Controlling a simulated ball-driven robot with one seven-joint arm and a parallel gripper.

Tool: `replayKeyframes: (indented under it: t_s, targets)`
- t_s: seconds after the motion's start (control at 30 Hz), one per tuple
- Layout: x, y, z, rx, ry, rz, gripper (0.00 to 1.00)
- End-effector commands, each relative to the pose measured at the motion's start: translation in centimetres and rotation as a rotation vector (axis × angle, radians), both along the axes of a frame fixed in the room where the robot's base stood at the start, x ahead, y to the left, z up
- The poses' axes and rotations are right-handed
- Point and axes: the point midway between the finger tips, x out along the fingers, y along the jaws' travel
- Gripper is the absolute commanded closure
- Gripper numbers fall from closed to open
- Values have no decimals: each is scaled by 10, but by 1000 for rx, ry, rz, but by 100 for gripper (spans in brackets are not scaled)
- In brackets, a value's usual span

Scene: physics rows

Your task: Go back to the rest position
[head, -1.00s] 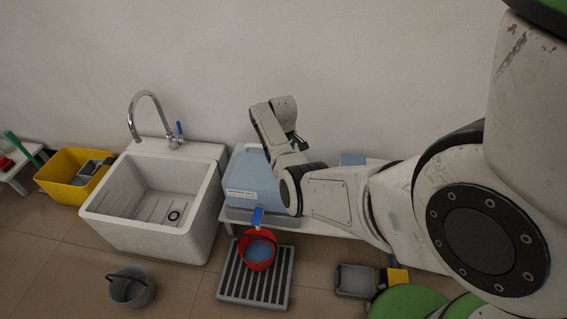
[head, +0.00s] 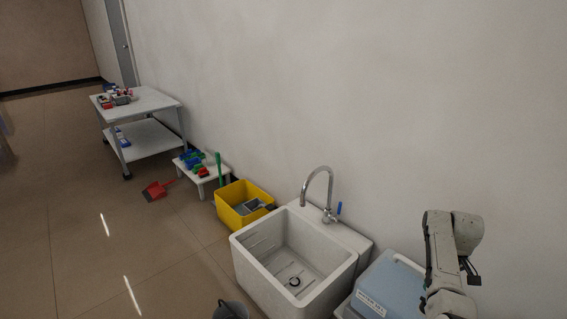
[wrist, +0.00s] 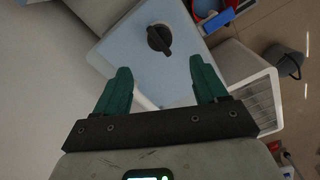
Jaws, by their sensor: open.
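My gripper (wrist: 160,68) shows in the wrist view with its two green fingers spread apart and nothing between them. It is over a pale blue box (wrist: 150,62), which has a black knob (wrist: 160,38) on its face. In the head view, part of my arm (head: 447,255) stands at the right edge beside the blue box (head: 385,287). The fingertips cannot be made out there. The gap between the fingers and the box cannot be told.
A white sink (head: 297,262) with a curved tap stands left of the box. A grey bucket (head: 230,311) is on the floor in front. A yellow bin (head: 240,203), a low stool (head: 201,170) and a white cart (head: 144,105) line the wall. Open floor lies to the left.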

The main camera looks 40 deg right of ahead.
Motion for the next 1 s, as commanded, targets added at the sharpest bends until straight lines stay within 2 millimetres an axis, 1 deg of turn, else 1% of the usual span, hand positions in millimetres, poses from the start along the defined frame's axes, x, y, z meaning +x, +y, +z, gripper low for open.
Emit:
replayKeyframes:
  t_s: [0.07, 0.17, 0.27, 0.37, 0.5, 0.67, 0.8, 0.87, 1.0]
  targets:
    - [1, 1, -1, 0, 0, 1, 28]
    - [5, 11, -5, -4, 3, 8, 28]
    - [13, 33, -14, -12, 8, 20, 28]
    - [22, 65, -24, -25, 12, 39, 28]
    - [31, 115, -35, -44, 14, 67, 28]
    - [33, 172, -43, -61, 7, 104, 28]
    - [28, 222, -45, -72, -2, 140, 28]
    - [24, 242, -44, -75, -8, 157, 28]
    - [11, 290, -40, -77, -23, 196, 28]
